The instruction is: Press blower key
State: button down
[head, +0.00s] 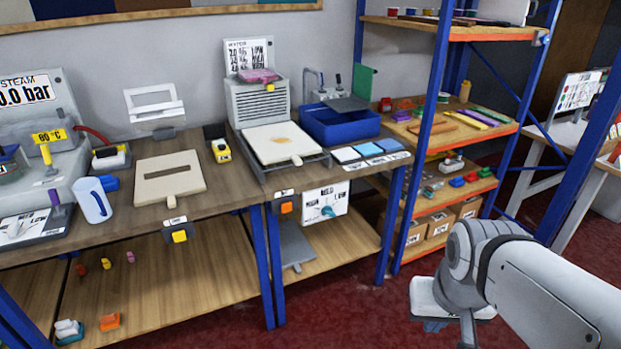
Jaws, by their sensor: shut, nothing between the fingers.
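Several keys show in the head view, and their small labels are too small to read, so I cannot tell for certain which is the blower key. An orange key (286,207) sits under the front edge of the bench, below a small white label. A yellow key (180,236) hangs under the front edge of the left bench. A yellow button (270,87) is on the grey louvred box (260,104). My gripper (433,326) is at the lower right, shut and empty, well to the right of these keys; my arm partly hides it.
A dial panel (325,206) is right of the orange key. A press plate (283,144) with a handle, a blue bin (338,123) and blue pads stand on the bench. A blue-post shelf (413,190) rises between bench and arm. Red floor (345,318) is open in front.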

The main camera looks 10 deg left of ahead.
aim_at(286, 207)
jog(key=z, duration=0.05)
jog(key=i, duration=0.95)
jog(key=u, duration=0.05)
